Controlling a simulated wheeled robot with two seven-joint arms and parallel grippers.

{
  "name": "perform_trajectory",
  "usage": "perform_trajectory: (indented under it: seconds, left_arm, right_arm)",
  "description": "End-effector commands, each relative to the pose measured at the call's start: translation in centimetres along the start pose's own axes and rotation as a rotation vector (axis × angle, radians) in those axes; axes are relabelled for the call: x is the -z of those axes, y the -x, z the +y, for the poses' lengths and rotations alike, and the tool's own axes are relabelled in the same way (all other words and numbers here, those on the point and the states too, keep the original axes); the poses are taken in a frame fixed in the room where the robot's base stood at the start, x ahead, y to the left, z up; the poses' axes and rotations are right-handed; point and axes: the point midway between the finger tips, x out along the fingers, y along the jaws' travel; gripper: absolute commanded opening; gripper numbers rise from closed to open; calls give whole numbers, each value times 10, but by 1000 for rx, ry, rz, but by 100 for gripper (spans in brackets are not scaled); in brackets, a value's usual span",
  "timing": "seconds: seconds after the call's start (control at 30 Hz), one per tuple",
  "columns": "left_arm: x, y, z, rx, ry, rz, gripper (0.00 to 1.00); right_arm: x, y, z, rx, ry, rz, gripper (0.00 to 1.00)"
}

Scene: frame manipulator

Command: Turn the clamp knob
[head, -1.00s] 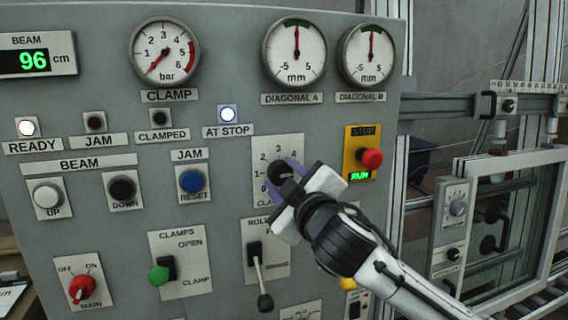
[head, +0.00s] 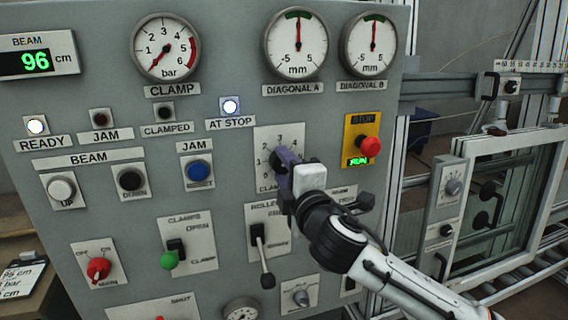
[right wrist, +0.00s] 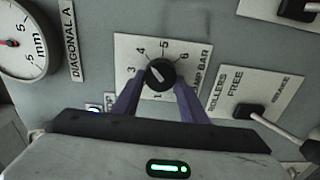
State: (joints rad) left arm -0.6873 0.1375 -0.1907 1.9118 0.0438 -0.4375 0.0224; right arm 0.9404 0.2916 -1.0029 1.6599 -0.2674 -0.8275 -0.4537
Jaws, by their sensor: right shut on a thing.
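The clamp knob (right wrist: 160,73) is a round black knob on a white plate with a numbered scale. In the right wrist view it sits between the two purple fingers of my right gripper (right wrist: 158,88), which is shut on it. In the head view the same plate (head: 292,136) shows on the grey panel, and my right gripper (head: 282,163) covers most of the knob. A small pale mark shows on the knob face; its exact reading is unclear. The clamp gauge (head: 165,47) has its red needle at the low end. My left gripper is not in view.
The red stop button (head: 370,147) is right of the knob plate. The roller lever (head: 262,255) hangs below it, close to my right arm. A blue reset button (head: 198,171) and the green-tipped clamps lever (head: 170,260) are to the left.

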Motion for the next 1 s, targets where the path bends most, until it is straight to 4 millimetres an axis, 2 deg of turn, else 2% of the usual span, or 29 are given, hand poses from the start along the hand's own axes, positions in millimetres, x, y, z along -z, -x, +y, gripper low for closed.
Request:
perform_trajectory:
  seconds: [0.57, 0.6, 0.67, 1.0]
  left_arm:
    - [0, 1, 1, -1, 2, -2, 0]
    - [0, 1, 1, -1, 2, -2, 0]
    - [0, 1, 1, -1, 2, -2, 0]
    - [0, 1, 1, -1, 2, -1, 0]
  right_arm:
    - [-1, 0, -1, 1, 29, -1, 16]
    - [-1, 0, -1, 1, 29, -1, 45]
    - [-1, 0, -1, 1, 28, -1, 56]
    - [0, 1, -1, 0, 28, 0, 57]
